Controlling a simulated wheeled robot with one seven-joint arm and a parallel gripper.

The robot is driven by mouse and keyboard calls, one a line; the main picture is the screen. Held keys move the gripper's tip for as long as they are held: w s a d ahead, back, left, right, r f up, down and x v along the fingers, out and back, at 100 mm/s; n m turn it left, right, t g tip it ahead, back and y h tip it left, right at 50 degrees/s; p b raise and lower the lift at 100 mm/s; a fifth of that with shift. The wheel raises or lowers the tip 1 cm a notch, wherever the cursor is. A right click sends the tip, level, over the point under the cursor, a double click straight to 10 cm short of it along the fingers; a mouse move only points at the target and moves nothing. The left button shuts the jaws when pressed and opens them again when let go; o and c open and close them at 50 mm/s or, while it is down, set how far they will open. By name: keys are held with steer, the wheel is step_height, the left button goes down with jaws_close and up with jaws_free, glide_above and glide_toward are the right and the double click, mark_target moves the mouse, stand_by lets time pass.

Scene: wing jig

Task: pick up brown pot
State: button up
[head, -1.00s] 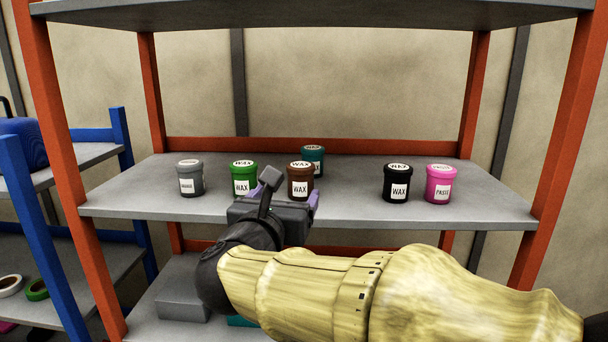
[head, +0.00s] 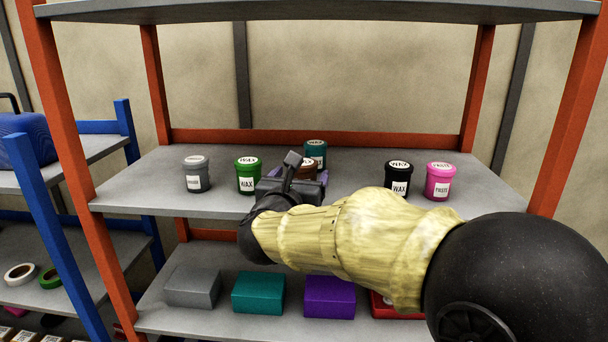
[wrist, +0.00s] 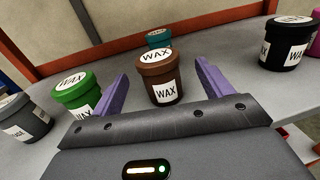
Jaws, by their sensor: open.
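The brown pot (wrist: 160,78), with a white WAX label and a labelled lid, stands upright on the middle shelf. In the head view the brown pot (head: 307,168) is mostly hidden behind my gripper. My gripper (wrist: 160,85) is open, with its purple fingers on either side of the brown pot. A small gap shows between each finger and the pot in the wrist view. In the head view my gripper (head: 294,182) reaches over the shelf's front edge.
A green pot (head: 248,176) stands close on the left, and a grey pot (head: 196,174) farther left. A teal pot (head: 316,153) is just behind the brown one. A black pot (head: 398,178) and a pink pot (head: 439,182) stand to the right. Orange posts frame the shelf (head: 130,190).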

mark_target(301, 173)
steer(key=w, duration=0.1)
steer(key=w+p, duration=0.2)
steer(key=shift+w+d+r, duration=0.1)
steer(key=shift+w+d, duration=0.15)
steer(key=shift+w, duration=0.5)
steer(key=shift+s, duration=0.1)
steer(key=shift+c, duration=0.4)
steer(key=c, duration=1)
